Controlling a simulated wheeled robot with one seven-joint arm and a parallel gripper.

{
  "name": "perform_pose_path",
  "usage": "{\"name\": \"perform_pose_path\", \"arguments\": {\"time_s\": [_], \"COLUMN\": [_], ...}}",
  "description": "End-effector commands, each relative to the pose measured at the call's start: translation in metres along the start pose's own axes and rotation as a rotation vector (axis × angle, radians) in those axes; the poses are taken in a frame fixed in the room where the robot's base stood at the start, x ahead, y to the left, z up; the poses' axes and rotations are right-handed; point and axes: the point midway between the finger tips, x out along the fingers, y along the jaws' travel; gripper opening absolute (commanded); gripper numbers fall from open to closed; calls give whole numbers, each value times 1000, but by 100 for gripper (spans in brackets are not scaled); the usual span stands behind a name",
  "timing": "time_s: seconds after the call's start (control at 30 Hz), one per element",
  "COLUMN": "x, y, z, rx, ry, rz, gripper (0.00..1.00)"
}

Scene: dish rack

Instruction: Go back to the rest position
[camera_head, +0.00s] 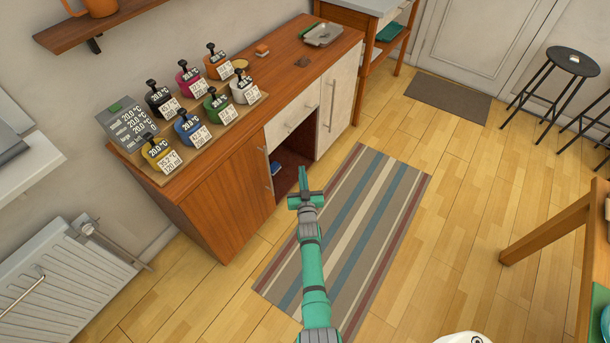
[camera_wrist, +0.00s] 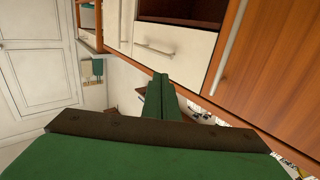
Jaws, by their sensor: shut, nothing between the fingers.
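My gripper (camera_head: 304,186) is at the end of my green arm, which reaches up over the striped rug in the head view. It is in front of the wooden cabinet (camera_head: 215,212), near the cabinet's open compartment (camera_head: 297,160). In the wrist view its green fingers (camera_wrist: 160,95) are together with nothing between them. The cabinet's white drawer fronts and a metal handle also show in the wrist view. I cannot tell how far the gripper is from the cabinet front.
Several coloured labelled containers stand on a board on the cabinet top (camera_head: 285,65). A blue item (camera_head: 275,168) lies in the open compartment. The striped rug (camera_head: 385,215) lies on the floor. A wooden table (camera_head: 545,225) and a black stool (camera_head: 572,62) stand at right; the floor between is clear.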

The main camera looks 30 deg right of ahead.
Motion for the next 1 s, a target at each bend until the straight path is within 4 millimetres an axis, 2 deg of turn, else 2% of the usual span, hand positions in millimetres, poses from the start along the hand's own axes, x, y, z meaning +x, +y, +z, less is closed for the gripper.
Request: {"name": "perform_pose_path", "arguments": {"time_s": [0.33, 0.57, 0.67, 0.77, 0.9, 1.0], "x": [-8, -14, -33, -65, -121, -162], "y": [9, 2, -18, -46, -86, -108], "z": [0, 3, 11, 21, 31, 34], "rx": [1, 5, 18, 37, 62, 76], "ry": [0, -2, -9, -19, -34, -47], "rz": [0, -5, -19, -40, -74, -94], "gripper": [0, 0, 0, 0, 0, 0]}}
